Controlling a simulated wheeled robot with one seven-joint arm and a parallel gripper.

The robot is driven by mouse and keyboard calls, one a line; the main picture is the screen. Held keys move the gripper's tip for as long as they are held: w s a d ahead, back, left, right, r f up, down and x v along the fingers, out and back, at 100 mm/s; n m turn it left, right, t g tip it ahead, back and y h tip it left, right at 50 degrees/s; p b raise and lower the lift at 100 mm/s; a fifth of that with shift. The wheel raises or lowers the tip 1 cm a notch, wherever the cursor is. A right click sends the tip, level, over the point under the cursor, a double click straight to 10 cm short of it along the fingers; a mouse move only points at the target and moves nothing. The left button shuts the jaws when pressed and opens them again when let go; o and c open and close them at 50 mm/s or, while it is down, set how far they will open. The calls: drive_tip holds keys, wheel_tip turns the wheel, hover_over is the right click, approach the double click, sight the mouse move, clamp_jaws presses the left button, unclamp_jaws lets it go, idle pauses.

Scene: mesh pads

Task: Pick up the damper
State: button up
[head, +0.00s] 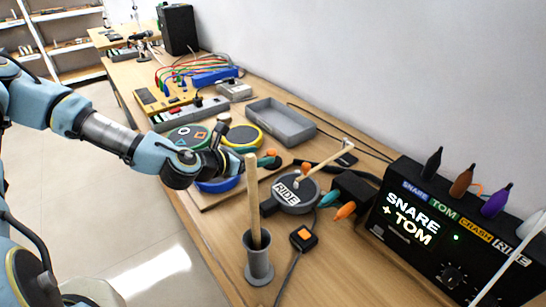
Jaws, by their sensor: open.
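I cannot tell for sure which thing is the damper. A small black square block with an orange patch (303,237) lies flat on the table, right of the stick holder, with a cable running from it. My gripper (236,157) is open, with dark jaws, over the cluster of round pads. It partly hides the blue-rimmed pad (218,186). The grey RIDE pad (296,195) lies to its right with a wooden stick (325,164) across it. Nothing shows between the jaws, though their tips are partly lost among small orange and dark parts.
A grey holder (259,269) with an upright stick (251,200) stands in front. A green pad (187,137), yellow pad (243,136) and grey tray (281,121) lie behind. A black SNARE + TOM box (405,248) fills the right. Table is bare at front centre.

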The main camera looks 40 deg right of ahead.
sight(268, 154)
drive_tip(key=shift+p+x, duration=1.3)
drive_tip(key=shift+x, duration=1.8)
drive_tip(key=shift+f, duration=0.15)
drive_tip(key=shift+a, duration=0.1)
clamp_jaws()
